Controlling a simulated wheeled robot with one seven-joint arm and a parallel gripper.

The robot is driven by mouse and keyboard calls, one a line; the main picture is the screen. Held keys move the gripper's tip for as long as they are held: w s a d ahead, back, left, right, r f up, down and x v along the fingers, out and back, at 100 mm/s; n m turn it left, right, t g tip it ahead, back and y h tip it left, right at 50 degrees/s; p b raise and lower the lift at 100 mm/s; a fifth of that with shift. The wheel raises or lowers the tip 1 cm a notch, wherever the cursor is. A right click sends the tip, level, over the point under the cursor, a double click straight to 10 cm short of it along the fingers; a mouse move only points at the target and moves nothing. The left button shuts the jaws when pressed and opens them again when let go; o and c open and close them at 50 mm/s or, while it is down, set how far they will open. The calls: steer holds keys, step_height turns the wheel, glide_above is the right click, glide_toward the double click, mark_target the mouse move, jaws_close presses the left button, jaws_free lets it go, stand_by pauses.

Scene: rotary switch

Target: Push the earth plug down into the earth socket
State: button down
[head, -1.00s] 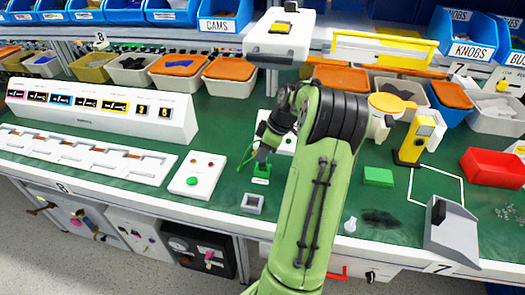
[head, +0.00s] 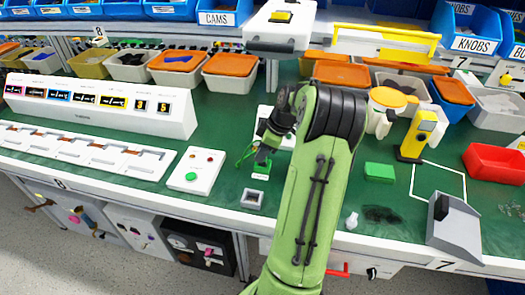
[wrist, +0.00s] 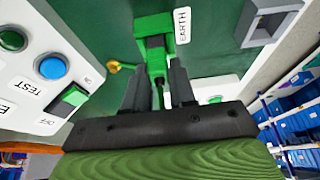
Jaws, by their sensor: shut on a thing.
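In the wrist view, my gripper (wrist: 158,82) is shut on the green earth plug (wrist: 156,62). The plug is lined up with the green earth socket (wrist: 154,25), which sits by the EARTH label (wrist: 182,26). Plug and socket overlap in this view, and I cannot tell how deep the plug sits. In the head view my gripper (head: 262,156) is just above the green socket (head: 260,175), and the plug is mostly hidden by the fingers. A green wire (head: 243,158) loops out to the left of the gripper.
A white box with lamps and a green button (head: 194,171) stands left of the socket. A grey square holder (head: 252,198) is in front of it. A white panel with TEST and OFF markings (wrist: 45,75) is close beside my gripper. A green block (head: 379,172) lies to the right.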

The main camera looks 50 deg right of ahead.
steer(key=shift+f+b, duration=0.35)
steer(key=shift+f, duration=0.25)
steer(key=c, duration=0.8)
jaws_free()
steer(key=shift+c, duration=0.2)
steer(key=p+v, duration=0.6)
steer(key=v, duration=0.9)
steer(key=shift+s+r+p, duration=0.2)
steer(key=shift+r+p, duration=0.1)
steer(key=shift+p, duration=0.05)
